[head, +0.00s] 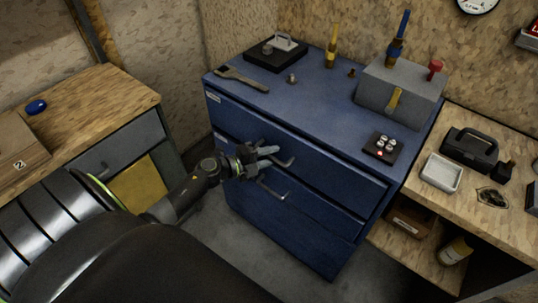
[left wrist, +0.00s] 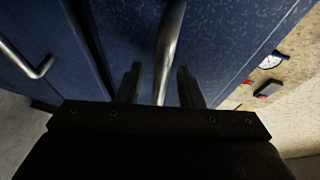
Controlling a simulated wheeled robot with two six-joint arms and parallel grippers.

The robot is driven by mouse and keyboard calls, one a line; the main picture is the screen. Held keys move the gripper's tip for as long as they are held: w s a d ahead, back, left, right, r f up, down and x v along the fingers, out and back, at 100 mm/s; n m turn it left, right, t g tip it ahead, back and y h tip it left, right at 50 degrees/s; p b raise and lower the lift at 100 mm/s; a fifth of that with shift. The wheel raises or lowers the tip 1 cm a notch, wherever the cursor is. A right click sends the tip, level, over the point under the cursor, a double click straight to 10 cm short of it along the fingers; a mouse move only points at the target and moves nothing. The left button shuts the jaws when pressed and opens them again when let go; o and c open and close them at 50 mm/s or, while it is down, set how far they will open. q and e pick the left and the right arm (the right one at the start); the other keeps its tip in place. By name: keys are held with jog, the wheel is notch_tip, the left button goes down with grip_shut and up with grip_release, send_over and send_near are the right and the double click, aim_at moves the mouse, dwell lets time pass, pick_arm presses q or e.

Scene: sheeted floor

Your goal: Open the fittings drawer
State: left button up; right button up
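The blue drawer cabinet (head: 318,218) stands in the middle of the head view, its drawers looking shut. Small labels sit at the drawers' left ends, too small to read, so I cannot tell which drawer is the fittings drawer. My left gripper (head: 267,160) is at the top drawer's bar handle (head: 286,162) and hides part of it. In the left wrist view the handle bar (left wrist: 170,45) runs between the two open fingers, with gaps on both sides. The lower drawer's handle (head: 277,192) is free; it also shows in the left wrist view (left wrist: 30,62). My right gripper is not in view.
On the cabinet top are a wrench (head: 243,79), a grey box (head: 392,98) with tools, and a black tray (head: 383,147) with small parts. A wooden bench (head: 95,92) stands left and another (head: 480,208) right. Grey floor (head: 250,262) in front is clear.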

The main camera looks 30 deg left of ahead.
pick_arm(q)
jog(key=shift+c, duration=0.4)
grip_shut()
